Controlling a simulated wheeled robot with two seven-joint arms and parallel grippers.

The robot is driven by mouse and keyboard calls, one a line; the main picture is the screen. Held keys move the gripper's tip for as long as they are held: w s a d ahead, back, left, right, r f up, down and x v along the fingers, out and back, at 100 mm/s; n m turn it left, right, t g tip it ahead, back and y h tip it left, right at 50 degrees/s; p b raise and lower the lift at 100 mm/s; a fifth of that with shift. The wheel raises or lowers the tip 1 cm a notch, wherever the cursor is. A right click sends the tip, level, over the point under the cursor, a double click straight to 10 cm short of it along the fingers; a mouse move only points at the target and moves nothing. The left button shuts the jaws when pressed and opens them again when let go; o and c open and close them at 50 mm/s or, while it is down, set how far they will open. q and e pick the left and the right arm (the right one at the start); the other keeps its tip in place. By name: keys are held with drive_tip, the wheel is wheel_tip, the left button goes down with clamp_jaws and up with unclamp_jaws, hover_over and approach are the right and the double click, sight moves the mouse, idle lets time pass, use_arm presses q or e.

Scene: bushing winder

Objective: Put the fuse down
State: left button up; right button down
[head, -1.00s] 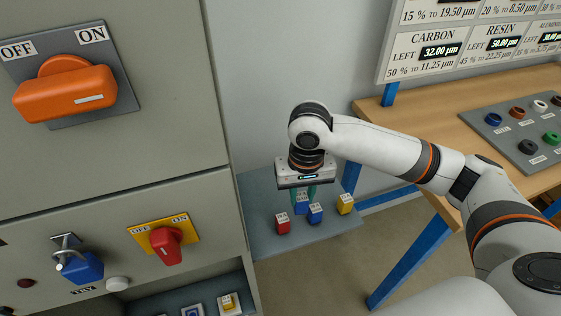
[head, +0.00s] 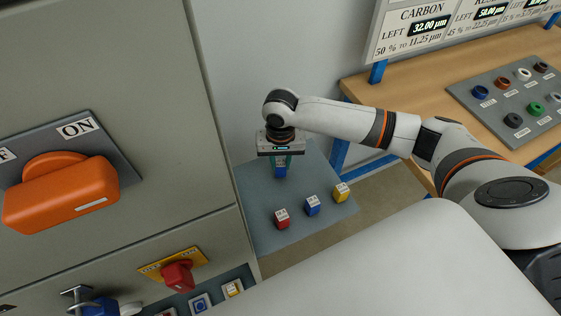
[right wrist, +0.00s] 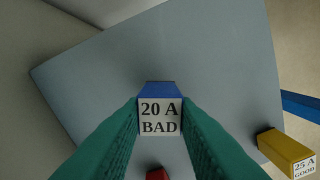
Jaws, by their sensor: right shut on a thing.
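A blue fuse (right wrist: 160,113) labelled "20 A BAD" is between the green fingers of my right gripper (head: 281,166), which is shut on it. The fuse also shows in the head view (head: 280,172), upright over the back part of the grey shelf (head: 315,175). I cannot tell whether its bottom touches the shelf. My left gripper is not in view.
A red fuse (head: 282,217), another blue fuse (head: 312,205) and a yellow fuse (head: 341,191) stand on the shelf in front of the held one. The grey cabinet (head: 180,90) borders the shelf on the left. The shelf around the held fuse is bare.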

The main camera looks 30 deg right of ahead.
sight(281, 163)
drive_tip(key=shift+f, duration=0.8)
drive_tip(key=c, duration=1.1)
unclamp_jaws()
drive_tip(key=shift+f, duration=0.1)
drive_tip(key=shift+c, duration=0.2)
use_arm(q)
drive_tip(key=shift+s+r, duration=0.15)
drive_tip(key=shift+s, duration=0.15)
use_arm(e)
drive_tip(key=shift+r, duration=0.25)
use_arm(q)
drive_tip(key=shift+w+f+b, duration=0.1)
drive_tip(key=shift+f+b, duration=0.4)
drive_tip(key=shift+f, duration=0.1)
use_arm(e)
wheel_tip(281, 163, up, 12)
